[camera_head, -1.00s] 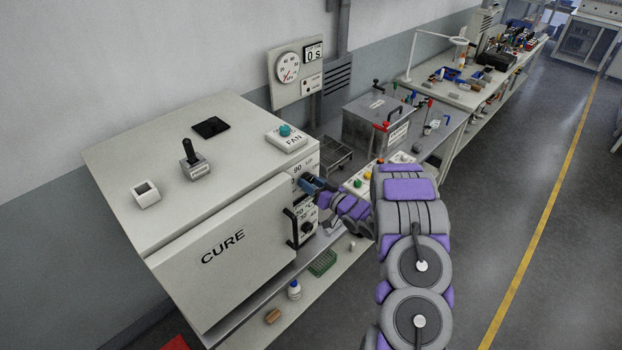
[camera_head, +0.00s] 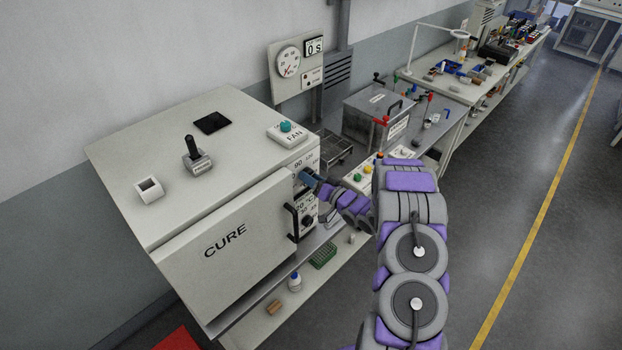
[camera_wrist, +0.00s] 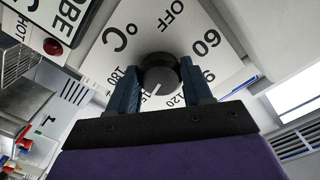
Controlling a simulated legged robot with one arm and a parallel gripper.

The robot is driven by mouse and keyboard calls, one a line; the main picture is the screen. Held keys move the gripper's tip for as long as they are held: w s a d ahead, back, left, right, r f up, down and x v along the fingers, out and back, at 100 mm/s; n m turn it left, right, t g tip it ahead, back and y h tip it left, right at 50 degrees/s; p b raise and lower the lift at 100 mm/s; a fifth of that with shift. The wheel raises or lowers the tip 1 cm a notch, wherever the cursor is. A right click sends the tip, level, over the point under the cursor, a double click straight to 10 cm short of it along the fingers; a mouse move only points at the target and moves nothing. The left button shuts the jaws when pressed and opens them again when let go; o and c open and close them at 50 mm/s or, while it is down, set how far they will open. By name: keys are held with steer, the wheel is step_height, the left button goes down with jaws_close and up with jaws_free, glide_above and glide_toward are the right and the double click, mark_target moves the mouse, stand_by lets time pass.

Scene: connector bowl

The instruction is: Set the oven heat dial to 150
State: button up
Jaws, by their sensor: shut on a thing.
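The white oven (camera_head: 200,180) marked CURE stands at the left in the head view. My gripper (camera_head: 310,180) is at the upper part of its front panel and hides most of the dial there. In the wrist view the heat dial (camera_wrist: 160,72) is a round black knob with a white pointer line on a white plate. OFF, 60, 90, 120 and 180 are printed around it, with a partly hidden 15_ mark. The pointer aims down and slightly left, towards that mark. My gripper (camera_wrist: 160,84) is shut on the knob, one blue finger on each side.
A teal FAN knob (camera_head: 286,127) is on top of the oven. In the wrist view a red button (camera_wrist: 53,46) is at upper left.

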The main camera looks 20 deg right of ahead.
steer(key=o, duration=0.9)
steer(key=shift+w+d+f, duration=0.1)
steer(key=shift+w+d, duration=0.05)
steer(key=shift+o, duration=0.7)
steer(key=shift+d, duration=0.1)
steer(key=b+v, duration=0.3)
steer(key=v, duration=1.4)
steer(key=shift+s, duration=0.25)
steer(key=shift+d, duration=0.1)
